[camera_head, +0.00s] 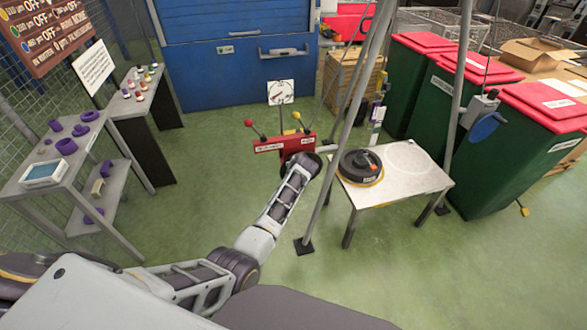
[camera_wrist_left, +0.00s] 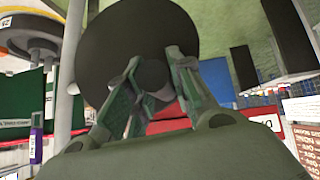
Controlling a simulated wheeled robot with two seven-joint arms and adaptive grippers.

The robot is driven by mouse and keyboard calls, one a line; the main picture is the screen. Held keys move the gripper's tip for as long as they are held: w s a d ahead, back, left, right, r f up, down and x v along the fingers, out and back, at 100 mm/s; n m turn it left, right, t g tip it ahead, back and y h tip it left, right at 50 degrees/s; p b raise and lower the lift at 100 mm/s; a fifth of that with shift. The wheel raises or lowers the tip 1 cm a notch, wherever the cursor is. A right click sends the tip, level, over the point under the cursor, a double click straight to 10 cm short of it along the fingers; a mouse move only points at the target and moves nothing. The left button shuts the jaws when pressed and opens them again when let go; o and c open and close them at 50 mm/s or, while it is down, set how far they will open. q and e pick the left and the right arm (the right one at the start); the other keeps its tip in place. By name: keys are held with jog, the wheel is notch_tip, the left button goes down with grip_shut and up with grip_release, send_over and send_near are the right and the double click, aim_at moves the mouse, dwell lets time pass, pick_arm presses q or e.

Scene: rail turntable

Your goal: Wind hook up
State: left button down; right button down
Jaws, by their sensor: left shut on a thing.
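My left gripper (camera_wrist_left: 152,82) is shut on the dark knob or hub (camera_wrist_left: 150,72) in front of a dark round disc (camera_wrist_left: 138,35), beside a red box. In the head view my left arm reaches to this red box (camera_head: 284,143), which has a red-knobbed and a yellow-knobbed lever; the wrist hides the fingers and the grip there. A grey unit with a blue round part (camera_head: 487,125) is fixed on the right pole. A small yellow piece (camera_head: 523,210) is low beside the green bins; I cannot tell whether it is the hook. My right gripper is not in view.
A small white table (camera_head: 415,185) carries a dark disc-shaped weight (camera_head: 360,165) between slanting grey poles. Green bins with red lids (camera_head: 520,150) stand at the right. A blue cabinet (camera_head: 240,65) is behind, and a grey shelf (camera_head: 55,175) at left. The green floor between is clear.

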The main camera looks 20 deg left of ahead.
pick_arm(q)
jog(key=shift+w+d+r, duration=0.25)
jog(key=shift+w+r, duration=0.05)
jog(key=shift+r, duration=0.1)
jog(key=c, duration=1.3)
grip_release()
jog(key=shift+o, duration=0.2)
jog(key=shift+d+f, duration=0.1)
jog(key=shift+f, duration=0.15)
jog(key=shift+s, duration=0.1)
jog(key=shift+r, duration=5)
jog(key=shift+m, duration=0.3)
